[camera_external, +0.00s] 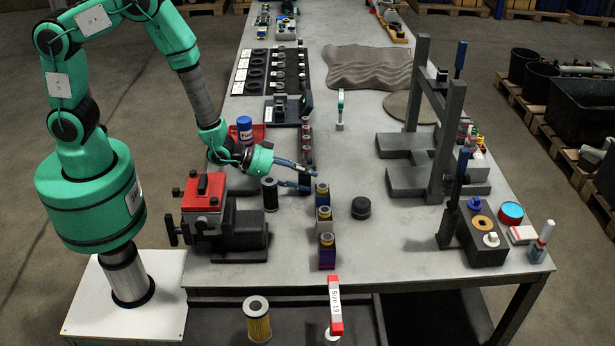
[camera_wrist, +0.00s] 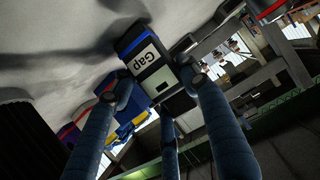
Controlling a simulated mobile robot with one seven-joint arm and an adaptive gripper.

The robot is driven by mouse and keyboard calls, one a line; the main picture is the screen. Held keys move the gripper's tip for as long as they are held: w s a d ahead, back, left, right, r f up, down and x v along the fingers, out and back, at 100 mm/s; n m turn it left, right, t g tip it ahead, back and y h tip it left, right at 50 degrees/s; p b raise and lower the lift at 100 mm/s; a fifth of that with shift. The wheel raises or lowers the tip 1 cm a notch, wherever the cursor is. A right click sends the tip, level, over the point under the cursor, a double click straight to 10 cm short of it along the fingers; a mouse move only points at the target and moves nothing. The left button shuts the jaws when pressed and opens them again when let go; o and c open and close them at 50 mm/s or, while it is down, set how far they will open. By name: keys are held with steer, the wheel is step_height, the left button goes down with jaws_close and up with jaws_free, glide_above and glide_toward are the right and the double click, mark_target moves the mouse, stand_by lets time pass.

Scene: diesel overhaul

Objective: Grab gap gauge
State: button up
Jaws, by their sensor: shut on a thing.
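The gap gauge (camera_wrist: 150,66) is a dark block with a white label reading "Gap" in the wrist view. My gripper (camera_wrist: 155,84) has its blue fingers closed around it, with fingertips against its sides. In the external view my gripper (camera_external: 309,181) reaches in from the left, low over the bench, at the far end of a short row of labelled blocks. The block at that end (camera_external: 322,194) is at the fingertips and looks upright. Whether it is clear of the bench top cannot be told.
Two similar blocks, a middle one (camera_external: 324,220) and a near one (camera_external: 326,251), stand close in front. A black cylinder (camera_external: 270,195) stands under my wrist, beside a red-topped vise (camera_external: 204,192). A black puck (camera_external: 361,208) lies to the right, with clear bench around it.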

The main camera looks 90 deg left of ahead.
mark_target(305, 165)
steer(key=shift+r, duration=0.1)
steer(key=shift+r, duration=0.75)
step_height(305, 165, up, 2)
steer(key=shift+r+p, duration=0.15)
steer(key=shift+p, duration=0.15)
steer(key=s+r, duration=0.1)
steer(key=s, duration=1.5)
steer(key=shift+a+p, duration=0.15)
steer(key=shift+p, duration=0.15)
steer(key=shift+w, duration=0.1)
